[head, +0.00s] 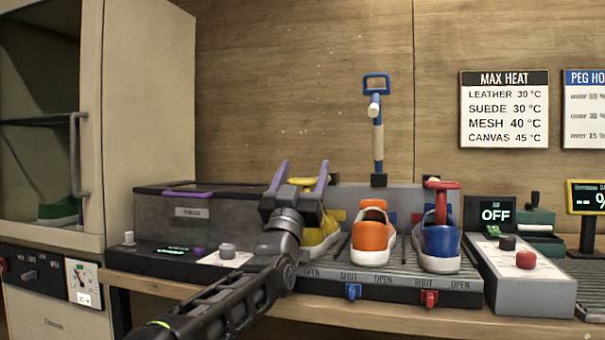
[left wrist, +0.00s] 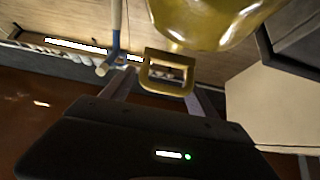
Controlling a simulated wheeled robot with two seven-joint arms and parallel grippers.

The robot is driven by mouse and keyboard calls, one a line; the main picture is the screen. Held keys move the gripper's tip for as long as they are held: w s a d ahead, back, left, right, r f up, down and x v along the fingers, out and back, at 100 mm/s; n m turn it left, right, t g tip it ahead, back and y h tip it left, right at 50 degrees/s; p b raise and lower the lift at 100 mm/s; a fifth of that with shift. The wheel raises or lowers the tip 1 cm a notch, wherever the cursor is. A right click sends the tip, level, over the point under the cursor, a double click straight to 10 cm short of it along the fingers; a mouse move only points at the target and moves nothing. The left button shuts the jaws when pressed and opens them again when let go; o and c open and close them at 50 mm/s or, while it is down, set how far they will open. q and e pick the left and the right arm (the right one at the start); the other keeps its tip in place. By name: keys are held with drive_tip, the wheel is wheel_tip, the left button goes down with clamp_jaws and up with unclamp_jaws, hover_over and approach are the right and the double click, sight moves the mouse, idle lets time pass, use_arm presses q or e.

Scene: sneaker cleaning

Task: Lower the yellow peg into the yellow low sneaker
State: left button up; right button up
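The yellow low sneaker (head: 322,240) stands on the rack at the left end of the row, partly hidden by my left arm. My left gripper (head: 303,180) is above it, purple-tipped fingers on either side of the yellow peg's handle (head: 303,182). In the left wrist view, which appears upside down, the square handle (left wrist: 168,88) fits closely between both fingers. The glossy yellow sneaker (left wrist: 212,18) fills the top of that view. The peg's lower part is hidden, so I cannot tell how deep it sits. My right gripper is not in view.
An orange sneaker (head: 373,238) and a blue sneaker (head: 438,246) with a red peg (head: 441,185) stand to the right. A tall blue-handled wand (head: 377,135) rises behind them. A dark lidded box (head: 160,220) and a tall cabinet (head: 150,120) are on the left.

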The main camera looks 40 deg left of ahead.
use_arm(q)
drive_tip(key=shift+a+f, duration=0.1)
drive_tip(key=shift+s+f, duration=0.35)
drive_tip(key=shift+s, duration=0.05)
drive_tip(key=v, duration=0.6)
drive_tip(key=shift+s+d+f, duration=0.2)
drive_tip(key=shift+s+d, duration=0.05)
